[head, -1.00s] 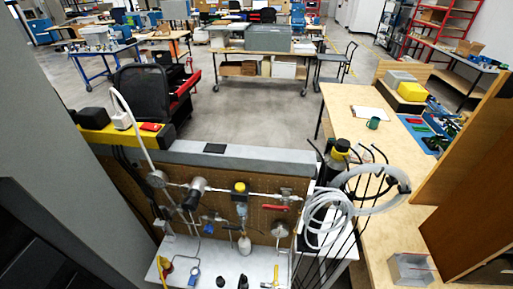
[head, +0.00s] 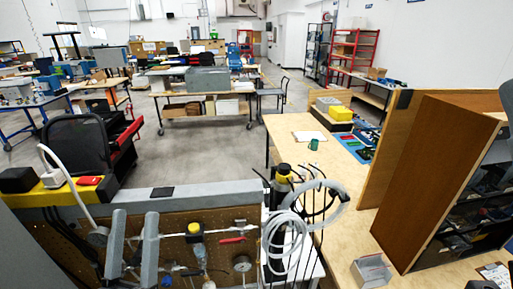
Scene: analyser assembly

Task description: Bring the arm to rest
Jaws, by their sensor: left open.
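My left gripper (head: 135,214) shows at the lower left of the head view as two long grey fingers pointing up. The fingers stand apart, with nothing visible between them. They are in front of the brown pegboard panel (head: 208,222) and hide part of its pipework. I cannot tell how far they are from the panel. My right gripper is not in view.
The panel carries a yellow-topped valve (head: 195,228) and a red-handled valve (head: 232,240). Coiled white hose (head: 283,243) hangs right of it. A brown cabinet (head: 425,170) stands at right. Open floor lies behind.

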